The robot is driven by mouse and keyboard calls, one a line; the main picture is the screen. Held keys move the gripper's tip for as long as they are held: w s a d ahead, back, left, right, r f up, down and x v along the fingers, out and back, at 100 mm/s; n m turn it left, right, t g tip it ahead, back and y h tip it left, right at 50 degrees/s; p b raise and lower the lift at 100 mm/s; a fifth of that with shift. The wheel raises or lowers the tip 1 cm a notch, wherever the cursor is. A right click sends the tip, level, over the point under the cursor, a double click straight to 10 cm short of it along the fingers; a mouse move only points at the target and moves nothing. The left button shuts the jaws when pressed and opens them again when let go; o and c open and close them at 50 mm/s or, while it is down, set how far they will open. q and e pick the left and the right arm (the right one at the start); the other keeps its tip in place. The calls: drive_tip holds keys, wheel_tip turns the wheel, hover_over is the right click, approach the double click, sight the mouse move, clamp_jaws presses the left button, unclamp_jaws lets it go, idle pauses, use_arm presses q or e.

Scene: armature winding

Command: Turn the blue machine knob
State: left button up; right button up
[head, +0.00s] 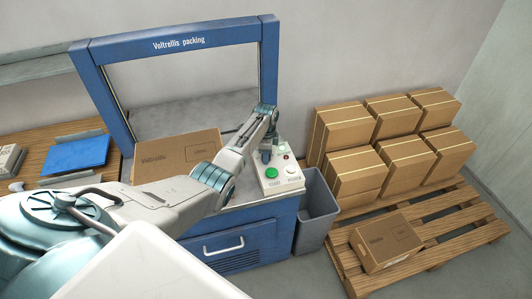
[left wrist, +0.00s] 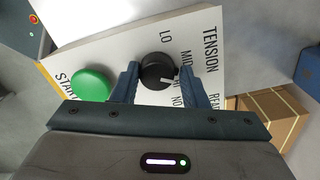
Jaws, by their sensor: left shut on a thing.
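The blue machine (head: 185,45) has a white control panel (head: 268,190) at its front right corner. The knob (left wrist: 156,68) is black with a white pointer mark and sits beside the TENSION, LO and MID lettering. Its pointer faces right in the left wrist view, toward lettering partly covered by a finger. My left gripper (head: 265,155) is over the panel, and its two fingers (left wrist: 159,75) are shut on the knob's sides. The knob is hidden by the gripper in the head view. My right gripper is not in view.
A green START button (left wrist: 91,85) is close beside the left finger. A white button (head: 292,170) and a red light (head: 286,157) are also on the panel. A carton (head: 175,155) lies in the machine. A grey bin (head: 318,210) and a pallet of cartons (head: 440,235) stand right.

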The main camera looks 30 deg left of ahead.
use_arm(q)
drive_tip(key=m, duration=0.3)
drive_tip(key=shift+s+d+f, duration=0.2)
drive_tip(key=shift+s+f, duration=0.05)
drive_tip(key=shift+m, duration=1.7)
drive_tip(key=shift+f, duration=0.1)
drive_tip(key=shift+a, duration=0.1)
drive_tip(key=o, duration=0.9)
drive_tip(key=shift+s, duration=0.1)
drive_tip(key=shift+c, duration=0.2)
drive_tip(key=shift+r, duration=0.3)
drive_tip(key=shift+r, duration=0.1)
